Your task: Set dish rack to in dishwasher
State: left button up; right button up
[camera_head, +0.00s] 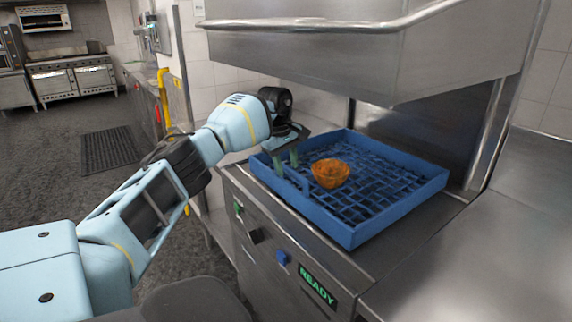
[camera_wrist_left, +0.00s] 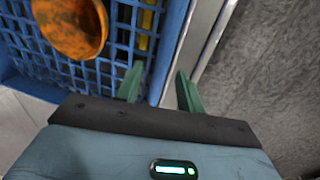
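The blue dish rack (camera_head: 400,212) lies in the open dishwasher (camera_head: 262,222), under its raised steel hood (camera_head: 300,58). An orange-brown bowl (camera_head: 330,173) sits in the rack. My left gripper (camera_head: 286,161) is at the rack's near left side, its two green fingers pointing down and apart. In the left wrist view, the fingers (camera_wrist_left: 157,85) stand on either side of the rack's blue side wall (camera_wrist_left: 172,45), with no clear contact. The bowl also shows there (camera_wrist_left: 72,24). My right gripper is not in view.
The dishwasher front has buttons and a green READY display (camera_head: 317,285). A steel counter (camera_head: 480,255) adjoins on the right and looks clear. A handle bar (camera_head: 330,22) runs along the hood above. Open floor (camera_head: 60,170) with a dark mat lies to the left.

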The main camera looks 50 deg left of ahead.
pick_arm(q)
notch_tip(320, 180, up, 4)
jog(key=shift+f, duration=0.25)
jog(key=s+d+r, duration=0.1)
jog(key=s+d, duration=1)
jog(key=shift+s+d+r+b, duration=0.15)
jog(key=shift+d+r+b, duration=0.05)
jog(key=shift+r+b, duration=0.1)
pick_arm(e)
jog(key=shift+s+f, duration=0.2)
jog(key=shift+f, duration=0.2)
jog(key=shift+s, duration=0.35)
